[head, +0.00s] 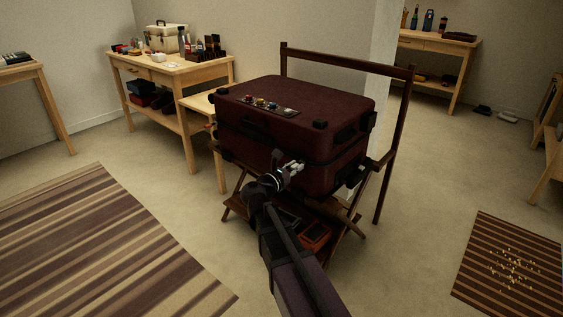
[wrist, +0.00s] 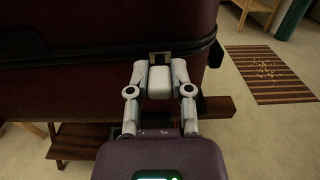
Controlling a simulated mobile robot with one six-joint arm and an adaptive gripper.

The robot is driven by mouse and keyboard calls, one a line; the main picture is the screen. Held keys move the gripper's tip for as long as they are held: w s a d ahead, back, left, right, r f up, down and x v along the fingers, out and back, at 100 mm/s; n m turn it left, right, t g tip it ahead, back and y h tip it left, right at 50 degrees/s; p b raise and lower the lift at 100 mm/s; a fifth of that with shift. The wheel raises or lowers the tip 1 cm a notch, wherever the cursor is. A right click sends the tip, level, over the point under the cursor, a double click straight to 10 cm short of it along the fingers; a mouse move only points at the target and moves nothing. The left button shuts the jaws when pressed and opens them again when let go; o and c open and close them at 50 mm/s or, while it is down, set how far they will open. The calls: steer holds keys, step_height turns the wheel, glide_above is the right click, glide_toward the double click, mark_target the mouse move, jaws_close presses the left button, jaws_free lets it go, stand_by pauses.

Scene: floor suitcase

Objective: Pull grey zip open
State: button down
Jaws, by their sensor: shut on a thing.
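A dark red suitcase (head: 300,100) lies closed on a wooden folding stand (head: 375,205). A dark zip line runs around its side, and it also shows in the wrist view (wrist: 90,58). My gripper (head: 293,168) is at the front face of the suitcase, near its right corner. In the wrist view my gripper (wrist: 160,62) has its fingertips shut on a small greyish zip pull (wrist: 160,57) at the zip line. Most of the pull is hidden between the fingers.
Small coloured items (head: 262,104) sit on the suitcase lid. A wooden rail (head: 345,62) rises behind it. A wooden workbench (head: 170,72) with boxes and bottles stands at the back left. Striped rugs lie at the left (head: 90,235) and right (head: 500,285).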

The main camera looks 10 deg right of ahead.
steer(key=shift+s+d, duration=1)
steer(key=shift+s, duration=0.25)
steer(key=c, duration=0.5)
jaws_free()
steer(key=shift+s, duration=0.1)
steer(key=shift+a, duration=0.15)
steer(key=shift+s+a, duration=0.15)
steer(key=shift+a, duration=0.2)
steer(key=shift+v, duration=5.45)
steer(key=shift+s, duration=0.1)
